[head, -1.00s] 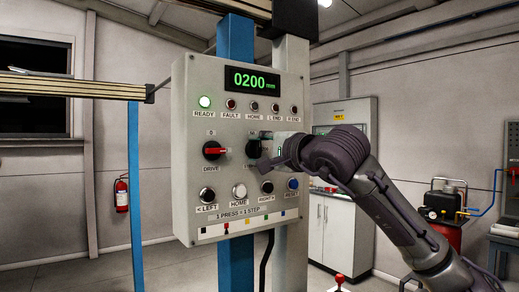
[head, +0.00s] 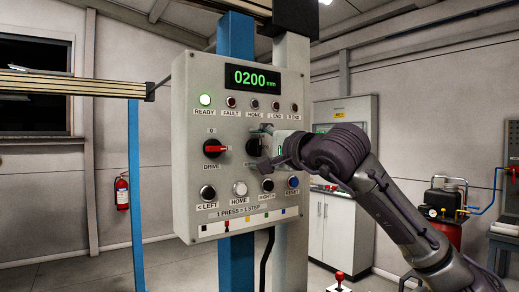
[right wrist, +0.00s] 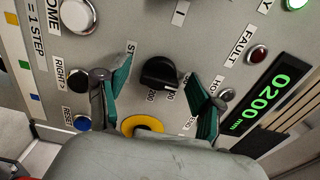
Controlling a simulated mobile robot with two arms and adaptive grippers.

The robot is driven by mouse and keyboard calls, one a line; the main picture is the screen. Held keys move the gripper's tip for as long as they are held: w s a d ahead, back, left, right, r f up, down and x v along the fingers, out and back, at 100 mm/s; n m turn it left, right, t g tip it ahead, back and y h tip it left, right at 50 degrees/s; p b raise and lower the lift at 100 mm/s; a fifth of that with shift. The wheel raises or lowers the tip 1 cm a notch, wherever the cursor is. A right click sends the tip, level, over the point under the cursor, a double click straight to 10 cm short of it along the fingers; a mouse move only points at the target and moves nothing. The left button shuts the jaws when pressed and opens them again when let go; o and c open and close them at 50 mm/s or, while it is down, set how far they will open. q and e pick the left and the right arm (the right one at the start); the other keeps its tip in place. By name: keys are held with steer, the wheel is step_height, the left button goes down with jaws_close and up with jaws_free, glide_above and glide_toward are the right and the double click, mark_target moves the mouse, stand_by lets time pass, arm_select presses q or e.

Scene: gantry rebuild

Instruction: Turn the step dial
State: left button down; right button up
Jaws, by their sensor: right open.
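The step dial is a black round knob (head: 254,147) on the grey control panel (head: 184,110), right of the red-handled drive switch. My right gripper (head: 266,147) is at the dial and partly covers it and its label. In the right wrist view the dial (right wrist: 158,74) lies between the two open fingers of my right gripper (right wrist: 159,88). A gap shows on both sides of the knob, so neither finger visibly touches it. Marks 200 and 100 show by the knob. The panel display (head: 251,78) reads 0200 mm. My left gripper is out of view.
The drive switch (head: 213,149) sits left of the dial. Indicator lamps run above, with the green READY lamp (head: 205,100) lit. Push buttons, including the white HOME button (head: 240,188), run below. A yellow disc (right wrist: 143,125) is partly hidden in the right wrist view.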

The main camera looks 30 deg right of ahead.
steer(key=shift+s, duration=0.1)
steer(key=s+d, duration=0.1)
steer(key=s, duration=1)
steer(key=shift+s+d, duration=0.35)
steer(key=shift+s, duration=0.05)
